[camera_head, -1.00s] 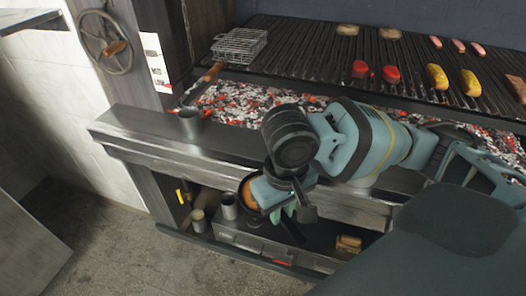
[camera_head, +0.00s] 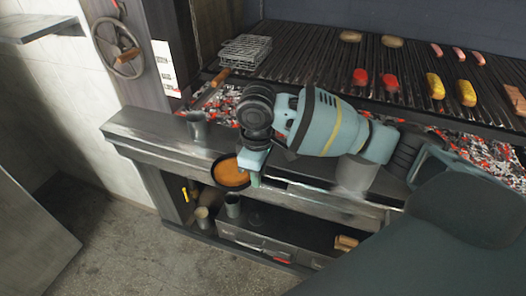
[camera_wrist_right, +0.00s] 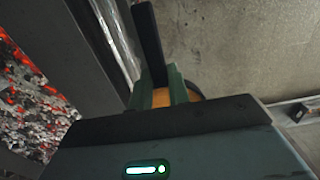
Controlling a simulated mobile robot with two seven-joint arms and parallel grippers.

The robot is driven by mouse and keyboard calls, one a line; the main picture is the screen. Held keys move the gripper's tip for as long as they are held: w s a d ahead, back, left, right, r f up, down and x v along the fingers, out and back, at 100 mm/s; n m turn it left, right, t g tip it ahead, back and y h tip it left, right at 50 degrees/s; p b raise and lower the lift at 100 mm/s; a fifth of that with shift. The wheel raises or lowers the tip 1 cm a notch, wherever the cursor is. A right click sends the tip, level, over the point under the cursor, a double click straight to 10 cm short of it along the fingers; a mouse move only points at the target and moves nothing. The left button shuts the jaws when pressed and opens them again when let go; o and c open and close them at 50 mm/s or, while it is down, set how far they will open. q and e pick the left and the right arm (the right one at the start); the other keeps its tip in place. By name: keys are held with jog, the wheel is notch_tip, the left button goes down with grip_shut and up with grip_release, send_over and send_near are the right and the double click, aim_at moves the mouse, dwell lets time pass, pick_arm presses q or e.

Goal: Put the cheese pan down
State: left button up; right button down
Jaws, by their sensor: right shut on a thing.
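The cheese pan (camera_head: 231,173) is a small dark round pan filled with orange cheese. In the head view it is in front of the metal ledge's front edge, above the lower shelf. My right gripper (camera_head: 254,177) is shut on it at the handle side. In the right wrist view, the dark handle (camera_wrist_right: 149,45) sticks up between the fingers of my right gripper (camera_wrist_right: 161,90). My left gripper is not in view.
The metal ledge (camera_head: 150,128) has a metal cup (camera_head: 197,126) on its left part. Behind it are glowing coals (camera_head: 222,103) and the grill (camera_head: 310,58) with food. Below, a shelf holds cups (camera_head: 233,205) and a dark box (camera_head: 285,230). The ledge left of my arm is mostly clear.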

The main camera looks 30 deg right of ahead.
jog(key=w+d, duration=0.2)
jog(key=d, duration=0.2)
jog(key=w+d+f, duration=0.1)
jog(key=w+d, duration=0.1)
jog(key=d, duration=0.3)
jog(key=w+d+b, duration=0.1)
jog(key=w+d, duration=0.1)
jog(key=d, duration=0.3)
jog(key=shift+d+f, duration=0.1)
jog(key=shift+f, duration=0.1)
jog(key=shift+w+d+f, duration=0.1)
jog(key=shift+d+f, duration=0.05)
jog(key=shift+f, duration=0.75)
jog(key=shift+w+d+f, duration=0.1)
jog(key=shift+f, duration=0.75)
jog(key=c, duration=1.7)
grip_release()
jog(key=shift+f, duration=0.15)
jog(key=o, duration=0.4)
jog(key=shift+s, duration=0.1)
notch_tip(320, 180, up, 12)
jog(key=shift+r+p, duration=0.1)
jog(key=shift+p, duration=0.3)
